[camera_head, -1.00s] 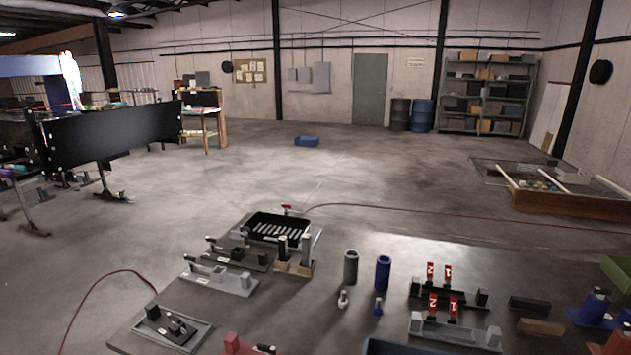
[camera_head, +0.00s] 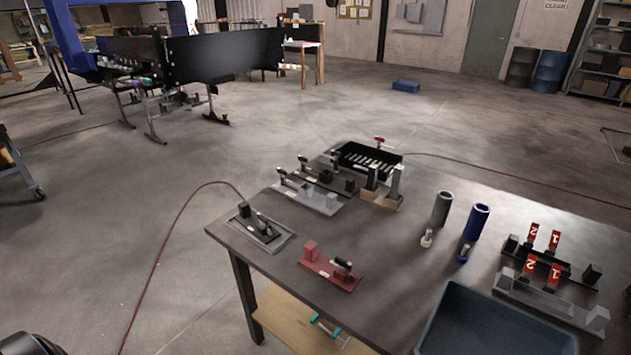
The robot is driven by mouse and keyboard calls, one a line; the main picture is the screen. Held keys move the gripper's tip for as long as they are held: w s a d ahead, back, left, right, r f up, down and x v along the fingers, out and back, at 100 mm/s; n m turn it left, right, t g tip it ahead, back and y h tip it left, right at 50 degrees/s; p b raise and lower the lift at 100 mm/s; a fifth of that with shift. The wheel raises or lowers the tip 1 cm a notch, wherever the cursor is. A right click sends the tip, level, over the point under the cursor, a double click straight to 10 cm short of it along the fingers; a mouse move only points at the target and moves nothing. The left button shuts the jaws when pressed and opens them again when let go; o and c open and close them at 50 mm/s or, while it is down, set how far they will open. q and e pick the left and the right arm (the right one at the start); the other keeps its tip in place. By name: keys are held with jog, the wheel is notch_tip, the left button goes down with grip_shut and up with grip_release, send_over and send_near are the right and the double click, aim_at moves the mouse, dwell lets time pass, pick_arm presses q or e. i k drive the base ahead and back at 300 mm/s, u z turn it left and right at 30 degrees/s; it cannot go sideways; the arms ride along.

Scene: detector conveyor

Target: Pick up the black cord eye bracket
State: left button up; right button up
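I cannot tell for sure which thing is the black cord eye bracket. Small black parts sit on the grey plate (camera_head: 284,243) at the table's left corner. A black base with upright parts (camera_head: 325,180) lies behind the light grey fixture (camera_head: 312,199). Another black base (camera_head: 540,258) with red numbered tags is at the right. No gripper shows in the head view, so their state is hidden.
The table (camera_head: 390,250) also holds a red fixture (camera_head: 322,273), a black slotted tray (camera_head: 341,152), grey (camera_head: 442,209) and blue (camera_head: 478,221) cylinders, and a blue bin (camera_head: 447,307). A red cord (camera_head: 165,243) lies on the floor, which is open behind the table.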

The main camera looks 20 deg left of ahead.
aim_at(247, 218)
jog(key=z, duration=2.75)
jog(key=k, duration=1.45)
jog(key=u, duration=1.7)
